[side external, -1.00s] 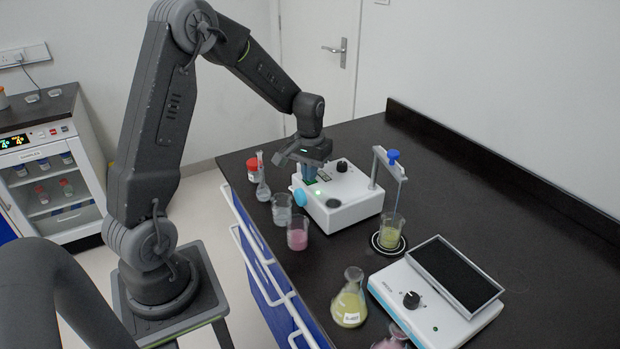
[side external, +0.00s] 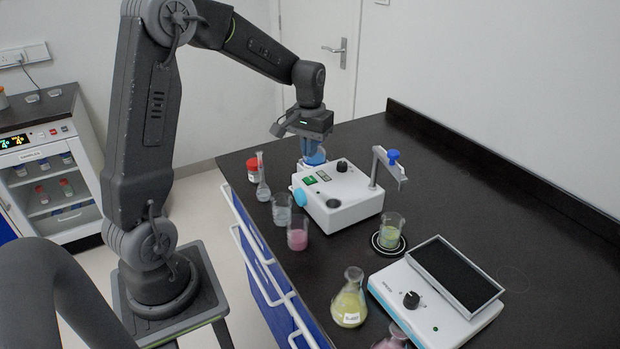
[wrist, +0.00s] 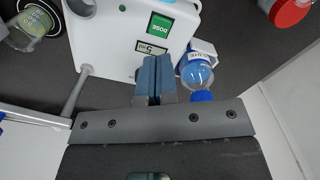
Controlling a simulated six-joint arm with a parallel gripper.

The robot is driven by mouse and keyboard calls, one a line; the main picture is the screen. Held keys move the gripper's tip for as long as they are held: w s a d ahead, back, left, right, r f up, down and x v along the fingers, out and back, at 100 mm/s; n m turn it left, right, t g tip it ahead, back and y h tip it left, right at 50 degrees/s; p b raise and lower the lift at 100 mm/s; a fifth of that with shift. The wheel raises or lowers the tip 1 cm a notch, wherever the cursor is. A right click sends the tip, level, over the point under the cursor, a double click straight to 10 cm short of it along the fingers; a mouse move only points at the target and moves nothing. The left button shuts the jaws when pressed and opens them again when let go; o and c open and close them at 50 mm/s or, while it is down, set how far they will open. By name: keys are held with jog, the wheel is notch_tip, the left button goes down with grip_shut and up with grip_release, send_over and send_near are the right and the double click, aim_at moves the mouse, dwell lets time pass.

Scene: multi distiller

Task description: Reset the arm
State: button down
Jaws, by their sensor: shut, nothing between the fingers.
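My gripper (side external: 313,152) is raised just above the back end of the white dosing device (side external: 345,200) on the black bench. In the wrist view my gripper's blue fingers (wrist: 155,72) are pressed together with nothing between them. They point toward the edge of the white device (wrist: 120,35) with its green "DOSE" label. A bottle with blue liquid and a blue cap (wrist: 197,75) stands beside the device, close to the fingers. In the side view my gripper partly hides this bottle.
Two beakers (side external: 297,234), a slim flask (side external: 263,185) and a red-lidded jar (side external: 253,168) line the left edge. A yellow flask (side external: 349,302) and a stirrer-like instrument (side external: 425,300) are in front. The back right bench is clear.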

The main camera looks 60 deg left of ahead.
jog(key=s+d+r+m+t, duration=0.25)
jog(key=s+d+r, duration=0.35)
jog(key=d+r, duration=0.3)
jog(key=s+d+m+t, duration=0.3)
jog(key=s+d, duration=0.6)
jog(key=s, duration=0.3)
jog(key=shift+s+d+r, duration=0.2)
jog(key=shift+d+r, duration=0.15)
jog(key=shift+r, duration=0.05)
